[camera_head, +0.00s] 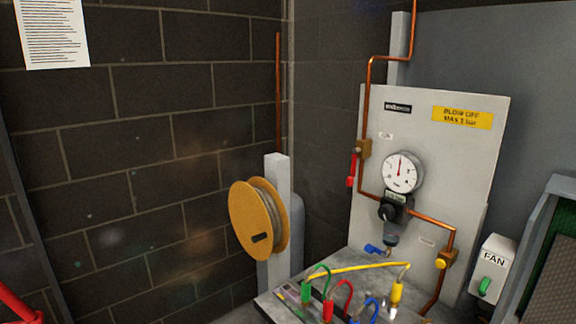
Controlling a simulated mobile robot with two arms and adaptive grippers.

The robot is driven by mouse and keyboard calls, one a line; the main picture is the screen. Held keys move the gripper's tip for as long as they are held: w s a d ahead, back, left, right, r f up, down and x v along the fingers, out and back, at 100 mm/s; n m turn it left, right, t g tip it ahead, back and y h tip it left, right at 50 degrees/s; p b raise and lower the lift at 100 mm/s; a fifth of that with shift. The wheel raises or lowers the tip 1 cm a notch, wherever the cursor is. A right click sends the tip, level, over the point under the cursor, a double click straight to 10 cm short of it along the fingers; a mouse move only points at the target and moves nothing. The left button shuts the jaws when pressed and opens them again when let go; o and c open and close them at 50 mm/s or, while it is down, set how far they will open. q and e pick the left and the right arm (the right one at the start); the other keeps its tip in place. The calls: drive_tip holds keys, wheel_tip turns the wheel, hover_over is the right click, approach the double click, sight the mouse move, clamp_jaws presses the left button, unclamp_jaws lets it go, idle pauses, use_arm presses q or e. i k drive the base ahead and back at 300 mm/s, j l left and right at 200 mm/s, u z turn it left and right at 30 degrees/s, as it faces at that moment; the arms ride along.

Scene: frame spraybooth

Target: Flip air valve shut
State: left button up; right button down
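A brass valve (364,148) sits on the copper pipe at the left edge of the pale wall panel. Its red lever (351,169) hangs down, roughly along the vertical pipe. A round pressure gauge (401,173) is right of it, above a black regulator (393,208). A second brass fitting with a yellow knob (441,263) is on the pipe at lower right. A small blue lever (376,249) shows under the regulator. Neither of my grippers is in view.
The panel (440,150) bears a yellow blow-off sign (462,117). Below it, a bench (355,264) holds several coloured cables. A cable reel (252,218) on a grey post stands left. A fan switch (492,268) is at right. A red bar (18,304) enters at lower left.

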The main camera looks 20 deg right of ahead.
sight(350, 180)
drive_tip(key=i+j, duration=0.2)
drive_tip(key=i, duration=0.25)
drive_tip(key=i+j+u, duration=0.1)
drive_tip(key=i+j, duration=0.15)
drive_tip(key=i, duration=0.25)
